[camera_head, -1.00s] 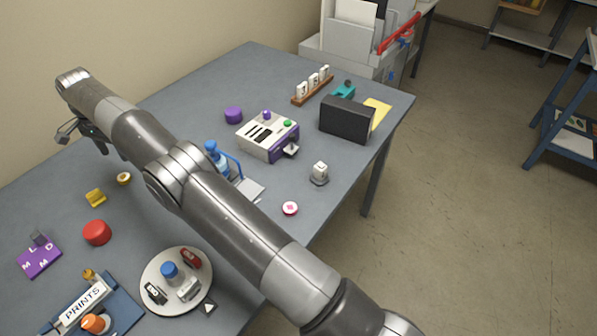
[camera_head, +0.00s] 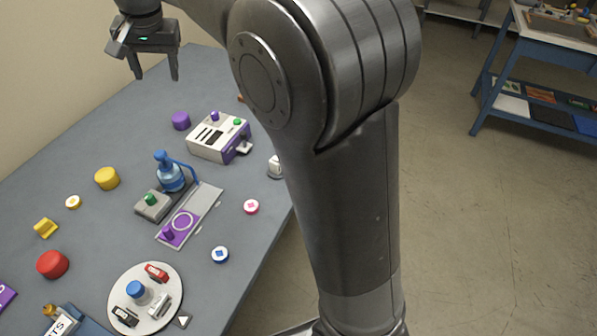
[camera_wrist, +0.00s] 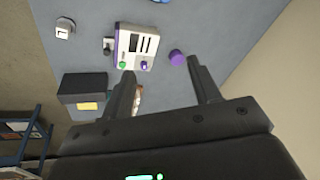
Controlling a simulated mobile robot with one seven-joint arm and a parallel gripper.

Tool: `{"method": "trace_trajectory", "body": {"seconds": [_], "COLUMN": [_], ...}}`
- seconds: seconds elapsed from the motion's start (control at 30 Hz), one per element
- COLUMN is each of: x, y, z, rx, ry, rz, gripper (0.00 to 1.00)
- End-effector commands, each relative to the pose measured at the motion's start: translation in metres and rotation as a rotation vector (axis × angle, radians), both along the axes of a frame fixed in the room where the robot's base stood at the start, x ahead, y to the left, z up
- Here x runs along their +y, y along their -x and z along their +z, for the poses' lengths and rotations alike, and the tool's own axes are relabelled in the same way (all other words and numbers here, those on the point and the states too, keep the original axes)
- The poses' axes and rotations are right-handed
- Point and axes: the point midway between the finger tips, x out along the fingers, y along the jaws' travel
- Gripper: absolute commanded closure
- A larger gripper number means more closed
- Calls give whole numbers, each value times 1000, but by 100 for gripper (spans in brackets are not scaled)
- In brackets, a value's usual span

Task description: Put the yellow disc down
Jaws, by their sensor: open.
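A plain yellow disc (camera_head: 107,178), thick like a short cylinder, rests on the grey table (camera_head: 60,150) near the wall side in the head view. It stands apart from its neighbours. My gripper (camera_head: 157,77) is raised at the upper left of the head view, away from the disc. Its two fingers are spread and nothing is between them. In the wrist view my gripper (camera_wrist: 161,70) is also open and empty, with the fingers over the far part of the table. The yellow disc is not in the wrist view.
A purple disc (camera_head: 181,121) stands beside the white and purple machine (camera_head: 219,137). A blue bottle-like press (camera_head: 170,172), a red disc (camera_head: 52,264), a yellow block (camera_head: 45,228) and a round white tray (camera_head: 170,272) share the table. A black box (camera_wrist: 84,88) shows in the wrist view.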

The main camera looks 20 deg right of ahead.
Motion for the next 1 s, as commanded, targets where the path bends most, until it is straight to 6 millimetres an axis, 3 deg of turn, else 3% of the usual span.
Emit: {"method": "trace_trajectory", "body": {"seconds": [0.03, 0.23, 0.5, 0.8, 1.0], "x": [-19, -78, -141, -187, -199], "y": [15, 74, 162, 257, 292], "z": [7, 13, -2, -51, -79], "rx": [-17, -75, -153, -228, -255], "ry": [2, 25, 76, 156, 194], "rz": [5, 50, 111, 174, 202], "gripper": [44, 44, 44, 44, 44]}}
